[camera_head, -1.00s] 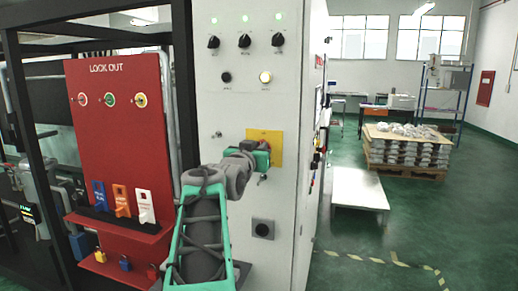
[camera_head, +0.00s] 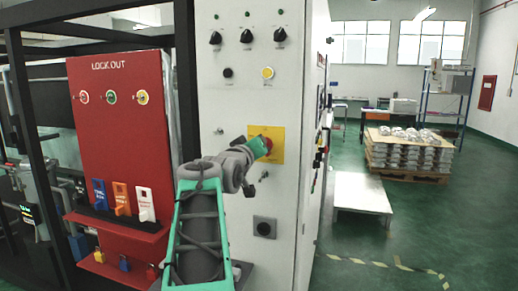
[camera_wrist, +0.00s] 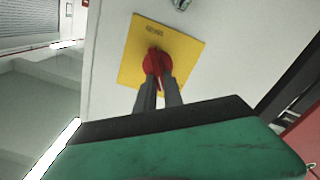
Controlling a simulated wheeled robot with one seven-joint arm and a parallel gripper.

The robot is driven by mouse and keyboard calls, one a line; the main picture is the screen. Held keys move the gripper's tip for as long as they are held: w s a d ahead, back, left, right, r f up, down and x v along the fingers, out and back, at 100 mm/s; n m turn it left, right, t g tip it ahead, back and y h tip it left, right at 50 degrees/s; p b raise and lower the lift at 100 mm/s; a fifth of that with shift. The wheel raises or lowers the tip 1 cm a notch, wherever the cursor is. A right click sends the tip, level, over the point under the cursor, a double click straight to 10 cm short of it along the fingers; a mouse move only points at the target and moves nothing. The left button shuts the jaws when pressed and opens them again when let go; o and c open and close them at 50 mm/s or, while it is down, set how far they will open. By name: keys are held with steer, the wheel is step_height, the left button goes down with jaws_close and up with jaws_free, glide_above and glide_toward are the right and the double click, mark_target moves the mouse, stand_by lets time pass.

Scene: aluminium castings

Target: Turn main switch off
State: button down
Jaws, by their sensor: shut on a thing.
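The main switch is a red rotary knob (camera_wrist: 155,62) on a yellow plate (camera_wrist: 183,62), mounted on the front of the pale grey cabinet (camera_head: 222,110). The yellow plate also shows in the head view (camera_head: 279,152). My gripper (camera_wrist: 160,75) is shut on the red knob, with one dark finger on each side of its handle. In the wrist view the plate looks tilted and the knob's handle runs roughly along the fingers. In the head view my gripper (camera_head: 265,143) covers part of the plate and knob.
Three black selector knobs (camera_head: 247,36) with unlit lamps above sit higher on the cabinet, over a black and a yellow button (camera_head: 268,72). A red lockout board (camera_head: 120,150) with tags and padlocks stands at the left.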

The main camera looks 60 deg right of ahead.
steer(key=n, duration=0.5)
steer(key=shift+w+f+b, duration=0.25)
steer(key=shift+f+b, duration=0.05)
stand_by(0.4)
steer(key=c, duration=1.5)
jaws_free()
steer(key=shift+o, duration=0.2)
steer(key=shift+a, duration=0.1)
steer(key=s+a+b, duration=0.1)
steer(key=a+b, duration=0.1)
steer(key=a, duration=0.5)
steer(key=shift+a, duration=0.3)
steer(key=shift+s, duration=0.1)
